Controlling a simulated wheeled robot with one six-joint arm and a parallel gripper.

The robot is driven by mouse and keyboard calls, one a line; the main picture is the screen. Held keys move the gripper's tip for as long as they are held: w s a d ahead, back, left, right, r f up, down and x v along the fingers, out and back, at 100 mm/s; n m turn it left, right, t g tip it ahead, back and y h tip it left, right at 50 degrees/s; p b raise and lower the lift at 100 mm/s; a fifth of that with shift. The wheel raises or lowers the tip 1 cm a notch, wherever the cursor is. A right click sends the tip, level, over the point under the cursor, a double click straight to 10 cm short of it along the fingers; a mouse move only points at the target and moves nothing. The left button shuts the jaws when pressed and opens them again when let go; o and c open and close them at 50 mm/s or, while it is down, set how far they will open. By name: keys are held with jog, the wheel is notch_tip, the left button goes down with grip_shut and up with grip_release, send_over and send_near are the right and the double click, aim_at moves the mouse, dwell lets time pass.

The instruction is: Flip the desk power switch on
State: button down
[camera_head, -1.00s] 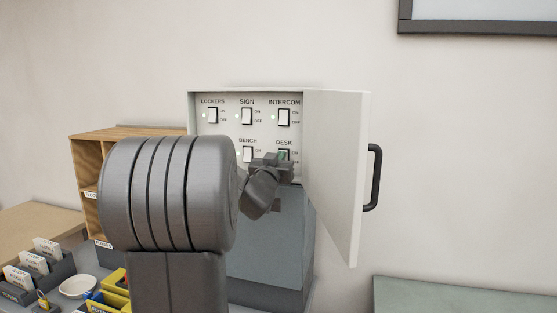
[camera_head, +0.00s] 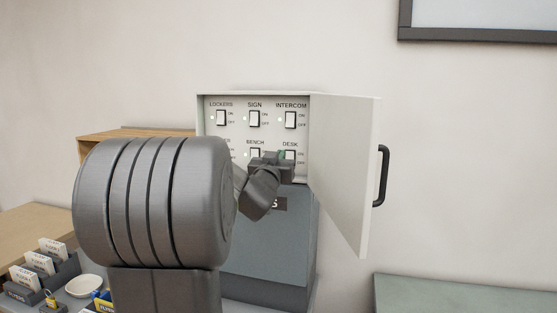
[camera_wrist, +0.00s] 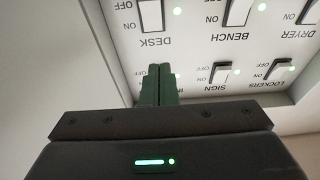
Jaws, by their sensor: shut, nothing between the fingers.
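The desk switch (camera_head: 290,155) is a white rocker under the label DESK, at the lower right of the panel in the open box. My gripper covers part of it in the head view. In the wrist view, which is upside down, the desk switch (camera_wrist: 151,14) shows at the top with a lit green light beside it. My gripper (camera_wrist: 160,68) is shut and empty. Its green fingertips point at the panel and look apart from the desk switch, hiding much of the intercom switch. In the head view my gripper (camera_head: 281,155) is just left of the desk switch.
The box door (camera_head: 345,175), with a black handle (camera_head: 382,175), stands open to the right. Bench (camera_head: 255,154), sign (camera_head: 255,118), lockers (camera_head: 221,117) and intercom (camera_head: 290,119) switches surround the desk switch. A white bowl (camera_head: 84,286) and card trays (camera_head: 48,262) lie at lower left.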

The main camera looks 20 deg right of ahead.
jog(key=s+a+r, duration=0.1)
jog(key=s+a, duration=0.3)
jog(key=s, duration=0.2)
jog(key=shift+s+r, duration=0.2)
jog(key=shift+w+d, duration=0.1)
